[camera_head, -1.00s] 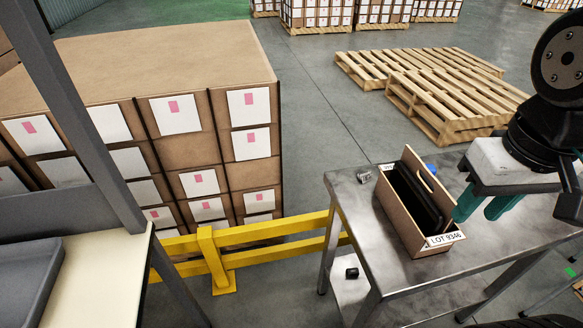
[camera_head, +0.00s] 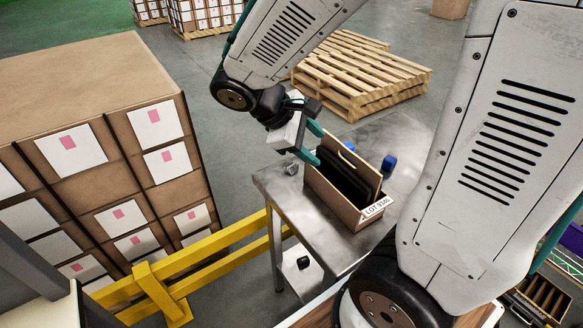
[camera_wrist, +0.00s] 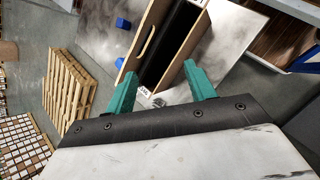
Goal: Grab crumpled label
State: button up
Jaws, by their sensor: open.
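A small grey crumpled piece, likely the crumpled label (camera_head: 291,168), lies on the metal table (camera_head: 268,183) just outside the end of an open carton (camera_head: 328,196). The carton is brown, holds a dark flat item and bears a white LOT tag. My gripper (camera_head: 320,147) is open, its teal fingers above the carton's far end, close to the crumpled piece. In the wrist view the crumpled piece (camera_wrist: 158,102) shows between the finger bases, beside a small white tag, partly hidden by my gripper. Nothing is between the fingertips.
Two blue objects (camera_head: 389,163) (camera_head: 348,146) lie beyond the carton. A small black object (camera_head: 303,262) is on the lower shelf. A yellow rail (camera_head: 215,243) and stacked boxes (camera_head: 120,150) stand left. Wooden pallets (camera_head: 360,75) lie behind the table.

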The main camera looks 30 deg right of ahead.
jog(key=w+f+n+t+h, duration=0.1)
jog(key=w+f+n+h, duration=0.3)
jog(key=w+f+n, duration=0.4)
jog(key=n+t+h, duration=0.1)
jog(key=n+t, duration=0.3)
jog(key=n, duration=0.1)
send_near(289, 166)
jog(key=shift+x, duration=1.05)
jog(key=shift+w+d+f, duration=0.1)
jog(key=shift+w+f, duration=0.05)
jog(key=shift+f, duration=0.15)
jog(key=shift+w+d+f, duration=0.1)
jog(key=shift+d+f, duration=0.1)
jog(key=shift+d, duration=0.1)
jog(key=x, duration=0.6)
jog(key=shift+d, duration=0.5)
jog(key=c, duration=1)
